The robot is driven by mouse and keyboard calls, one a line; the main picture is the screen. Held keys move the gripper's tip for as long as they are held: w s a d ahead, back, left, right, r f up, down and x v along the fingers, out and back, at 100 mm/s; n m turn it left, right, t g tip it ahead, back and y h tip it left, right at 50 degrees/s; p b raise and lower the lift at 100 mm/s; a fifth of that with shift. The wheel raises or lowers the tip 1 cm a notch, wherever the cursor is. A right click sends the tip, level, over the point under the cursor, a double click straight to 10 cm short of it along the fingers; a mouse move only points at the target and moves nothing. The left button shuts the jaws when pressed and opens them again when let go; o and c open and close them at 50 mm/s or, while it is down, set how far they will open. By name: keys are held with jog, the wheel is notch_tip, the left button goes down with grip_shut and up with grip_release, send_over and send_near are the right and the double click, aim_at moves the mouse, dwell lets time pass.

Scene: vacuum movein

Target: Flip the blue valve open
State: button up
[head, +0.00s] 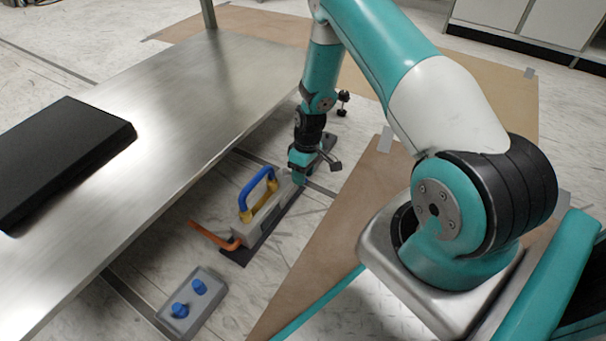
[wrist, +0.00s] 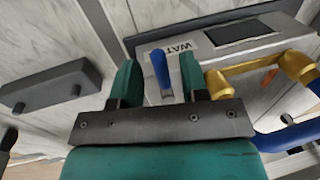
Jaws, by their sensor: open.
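The blue valve lever (wrist: 160,68) stands upright on the grey device (wrist: 225,50), beside a white label reading "WAT". My gripper (wrist: 161,60) is open, with one teal finger on each side of the lever. Gaps show between the lever and both fingers. In the head view my gripper (head: 298,178) points down at the far end of the grey device (head: 247,229), and the lever is hidden there.
A blue curved tube (head: 256,186) with gold fittings rises from the device. An orange tube (head: 213,236) sticks out at the near end. A grey plate with blue knobs (head: 198,287) lies nearer. A metal table (head: 190,85) stands left, bearing a black slab (head: 65,150).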

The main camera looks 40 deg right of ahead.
grip_shut()
jog(key=shift+d, duration=0.1)
jog(key=w+d+n+h+p, duration=0.1)
jog(key=w+n+p, duration=0.2)
jog(key=n, duration=0.6)
jog(key=w+d+n+g+h+p, duration=0.1)
jog(key=w+d+n+p, duration=0.1)
jog(key=n, duration=0.7)
jog(key=shift+w+h+p, duration=0.4)
jog(key=shift+w+p, duration=0.25)
jog(key=shift+w, duration=0.7)
jog(key=shift+w+a, duration=0.1)
grip_release()
